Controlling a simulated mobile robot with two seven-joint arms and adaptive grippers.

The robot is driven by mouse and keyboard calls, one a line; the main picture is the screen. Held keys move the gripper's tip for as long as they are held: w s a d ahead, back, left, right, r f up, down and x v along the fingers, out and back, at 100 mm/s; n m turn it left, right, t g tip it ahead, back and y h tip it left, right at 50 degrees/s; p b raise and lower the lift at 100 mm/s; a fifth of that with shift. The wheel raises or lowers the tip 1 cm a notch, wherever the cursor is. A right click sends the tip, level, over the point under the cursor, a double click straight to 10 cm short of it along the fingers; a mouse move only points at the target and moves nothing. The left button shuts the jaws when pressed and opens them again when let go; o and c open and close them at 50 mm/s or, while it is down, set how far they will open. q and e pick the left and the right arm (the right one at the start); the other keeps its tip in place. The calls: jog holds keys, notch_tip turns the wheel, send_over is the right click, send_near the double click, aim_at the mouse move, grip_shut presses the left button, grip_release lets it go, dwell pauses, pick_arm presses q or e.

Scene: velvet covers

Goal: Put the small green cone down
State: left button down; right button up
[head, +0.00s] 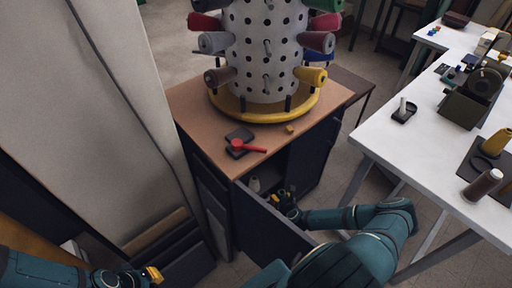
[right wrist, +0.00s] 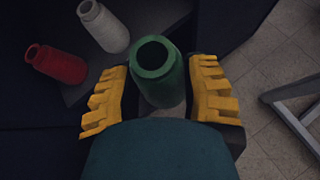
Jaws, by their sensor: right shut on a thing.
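The small green cone (right wrist: 156,80), a bottle-shaped spool with an open top, stands between the yellow fingers of my right gripper (right wrist: 160,98), which is shut on it. In the head view my right gripper (head: 284,198) is inside the open front of the wooden-topped cabinet (head: 190,100), and I cannot make out the green cone there. In the right wrist view a white cone (right wrist: 103,28) and a red cone (right wrist: 57,65) are to the left of the green one. My left gripper (head: 148,276) is low at the left; its opening is unclear.
The dark cabinet door (head: 265,228) hangs open in front of my right forearm. A pegged white drum (head: 265,50) with coloured cones and a yellow base stands on the cabinet. A red-handled tool (head: 246,147) lies on its top. A white table (head: 400,150) with several items is at right.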

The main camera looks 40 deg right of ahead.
jog(key=shift+s+a+f, duration=0.1)
jog(key=shift+a+f, duration=0.05)
jog(key=shift+f, duration=0.35)
jog(key=shift+s+d+f+n+y, duration=0.2)
jog(key=shift+s+d+n+y, duration=0.1)
jog(key=shift+d+n+y, duration=0.45)
jog(key=s+d+r+n+y, duration=0.1)
jog(key=d+n+y, duration=0.1)
jog(key=d+n, duration=0.15)
jog(key=shift+t, duration=0.4)
jog(key=w, duration=0.5)
jog(key=w+d+b, duration=0.1)
jog(key=w, duration=1.1)
jog(key=shift+w+d, duration=0.15)
jog(key=shift+d, duration=0.2)
notch_tip(320, 180, down, 4)
jog(key=shift+r+b, duration=0.25)
jog(key=shift+b, duration=0.9)
jog(key=shift+r, duration=0.1)
